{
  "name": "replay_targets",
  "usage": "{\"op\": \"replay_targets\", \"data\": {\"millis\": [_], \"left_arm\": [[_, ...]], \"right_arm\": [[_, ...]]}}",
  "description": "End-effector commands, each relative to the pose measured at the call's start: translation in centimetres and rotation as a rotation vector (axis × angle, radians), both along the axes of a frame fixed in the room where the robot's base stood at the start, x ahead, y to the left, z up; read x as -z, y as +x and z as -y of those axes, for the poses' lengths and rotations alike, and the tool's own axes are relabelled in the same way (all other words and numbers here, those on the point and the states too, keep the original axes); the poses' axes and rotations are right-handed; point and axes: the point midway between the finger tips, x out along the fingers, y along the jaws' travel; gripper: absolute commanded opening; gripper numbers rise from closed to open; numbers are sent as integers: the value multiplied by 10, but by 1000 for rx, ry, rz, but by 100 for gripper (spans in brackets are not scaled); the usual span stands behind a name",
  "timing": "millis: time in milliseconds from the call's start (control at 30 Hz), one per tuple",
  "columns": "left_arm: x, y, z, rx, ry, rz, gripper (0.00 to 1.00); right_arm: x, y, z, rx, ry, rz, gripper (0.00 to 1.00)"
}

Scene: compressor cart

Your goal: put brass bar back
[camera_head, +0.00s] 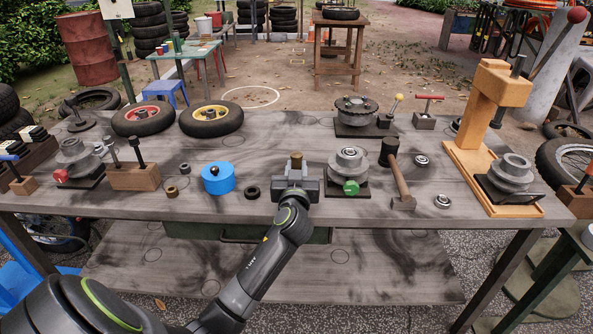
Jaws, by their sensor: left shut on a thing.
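My left gripper (296,174) is at the middle of the workbench, reaching in from the lower left. It is shut on a brown, brass-coloured piece, which looks like the brass bar (296,159); only its top end shows between the fingers. The gripper body hides the rest, so I cannot tell whether its lower end touches the bench. A wooden block (133,178) at the left holds upright dark-topped tools. My right gripper is not in view.
A blue cylinder (217,179) and a black ring (252,192) lie left of the gripper. Close on its right are a metal hub with a green knob (349,166) and a hammer (399,180). The bench's front middle strip is clear.

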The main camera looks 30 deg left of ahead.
Motion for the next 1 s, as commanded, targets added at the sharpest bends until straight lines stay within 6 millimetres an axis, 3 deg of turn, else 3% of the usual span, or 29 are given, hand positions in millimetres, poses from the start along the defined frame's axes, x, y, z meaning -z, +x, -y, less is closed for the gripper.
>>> {"op": "replay_targets", "data": {"millis": [267, 300, 433, 833, 1000], "left_arm": [[-1, 0, 0, 1, 2, 3, 0], [1, 0, 0, 0, 0, 0, 27], [0, 0, 0, 0, 0, 0, 44], [-1, 0, 0, 0, 1, -1, 45], [1, -22, 14, 0, -4, -1, 45]], "right_arm": [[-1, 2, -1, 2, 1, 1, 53], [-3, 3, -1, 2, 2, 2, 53], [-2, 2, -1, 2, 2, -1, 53], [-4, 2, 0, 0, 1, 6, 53], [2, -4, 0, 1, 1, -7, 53]]}}
